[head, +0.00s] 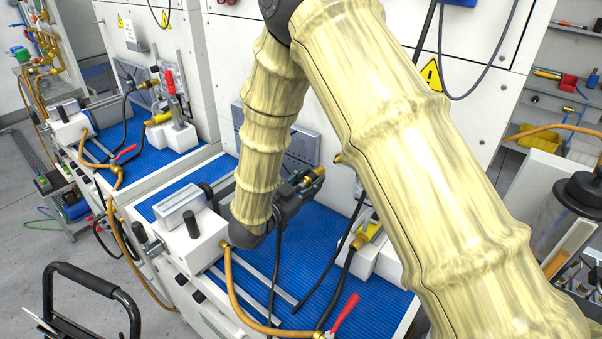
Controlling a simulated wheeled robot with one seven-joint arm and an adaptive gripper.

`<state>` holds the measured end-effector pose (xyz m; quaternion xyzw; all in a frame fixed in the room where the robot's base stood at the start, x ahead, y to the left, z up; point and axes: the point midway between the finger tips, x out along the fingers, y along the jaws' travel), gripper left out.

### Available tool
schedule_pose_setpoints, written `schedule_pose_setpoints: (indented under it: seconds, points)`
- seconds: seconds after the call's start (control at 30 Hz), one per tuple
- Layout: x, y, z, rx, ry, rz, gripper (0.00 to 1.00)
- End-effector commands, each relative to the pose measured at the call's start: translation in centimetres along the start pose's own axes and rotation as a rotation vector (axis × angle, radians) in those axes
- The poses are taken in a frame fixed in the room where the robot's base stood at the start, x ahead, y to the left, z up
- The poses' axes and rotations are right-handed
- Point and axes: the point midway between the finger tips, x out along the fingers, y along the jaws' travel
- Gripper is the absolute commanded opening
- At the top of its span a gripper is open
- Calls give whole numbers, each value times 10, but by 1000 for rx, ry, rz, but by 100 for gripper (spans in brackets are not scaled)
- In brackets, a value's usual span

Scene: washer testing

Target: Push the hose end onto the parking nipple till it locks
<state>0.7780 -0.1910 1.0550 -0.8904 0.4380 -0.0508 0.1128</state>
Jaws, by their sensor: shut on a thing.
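My gripper (302,184) is dark grey and sits above the blue ribbed bench mat, in front of the white wall panel. It is shut on the hose end (316,173), a brass fitting that points up and to the right. A black hose hangs below the gripper, but my arm and gripper hide where it joins. A small brass stub (338,158), which may be the parking nipple, shows at the wall panel right of the hose end. My forearm partly covers it. The hose end and this stub look apart; their depth is hard to judge.
The blue mat (340,290) carries metal rails, a white clamp block (196,243) and a red-handled valve (345,312). Another brass fitting (359,241) on a black hose is at a white block on the right. My arm hides much of the panel.

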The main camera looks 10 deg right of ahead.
Motion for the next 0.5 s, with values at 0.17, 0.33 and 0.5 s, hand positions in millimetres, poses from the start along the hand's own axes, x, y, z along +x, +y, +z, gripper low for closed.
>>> schedule_pose_setpoints:
  seconds: [0.17, 0.33, 0.5]
  points:
    - [2, 5, -9, 9, 6, -5, 4]
    - [17, 0, -5, 5, 2, -6, 4]
    - [40, -12, 10, -7, -9, -4, 4]
